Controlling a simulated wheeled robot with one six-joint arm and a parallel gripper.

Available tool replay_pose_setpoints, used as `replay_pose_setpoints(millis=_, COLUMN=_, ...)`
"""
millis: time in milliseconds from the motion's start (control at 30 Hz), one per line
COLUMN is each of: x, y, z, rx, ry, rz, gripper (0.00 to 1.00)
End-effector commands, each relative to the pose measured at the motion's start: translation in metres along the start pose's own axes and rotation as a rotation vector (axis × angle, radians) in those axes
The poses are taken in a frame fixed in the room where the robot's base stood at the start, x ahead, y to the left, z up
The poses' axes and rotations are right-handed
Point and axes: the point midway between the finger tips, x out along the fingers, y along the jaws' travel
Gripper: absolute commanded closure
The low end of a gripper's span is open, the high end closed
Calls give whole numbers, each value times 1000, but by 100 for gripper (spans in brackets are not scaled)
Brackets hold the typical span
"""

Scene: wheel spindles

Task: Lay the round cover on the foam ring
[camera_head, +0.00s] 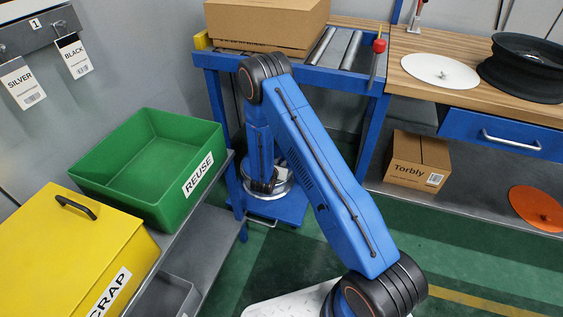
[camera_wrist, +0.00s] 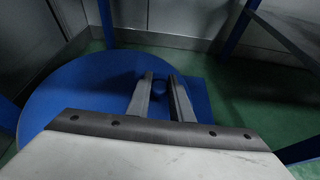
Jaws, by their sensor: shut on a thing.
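The lower part of the cover is hidden by the pale panel with a dark, bolted edge in front.
A white disc (camera_head: 440,70) lies left of the ring on the bench (camera_head: 415,39). An orange disc (camera_head: 537,207) and a Torbly box (camera_head: 417,160) are on the shelf below. Green REUSE (camera_head: 140,165) and yellow SCRAP (camera_head: 75,250) bins stand left. Green floor is open at lower right.

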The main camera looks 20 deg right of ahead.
Motion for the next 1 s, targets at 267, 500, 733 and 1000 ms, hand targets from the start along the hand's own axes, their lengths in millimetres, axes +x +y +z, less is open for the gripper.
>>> replay_pose_setpoints(millis=267, x=1, y=0, z=-1, rx=0, ry=0, rz=0, gripper=59)
replay_pose_setpoints(millis=500, x=-1, y=0, z=-2, rx=-1, ry=0, rz=0, gripper=59)
replay_pose_setpoints(millis=733, x=-25, y=1, z=-1, rx=-2, ry=0, rz=1, gripper=59)
replay_pose_setpoints(millis=1000, x=-79, y=2, z=-1, rx=-2, ry=0, rz=3, gripper=59)
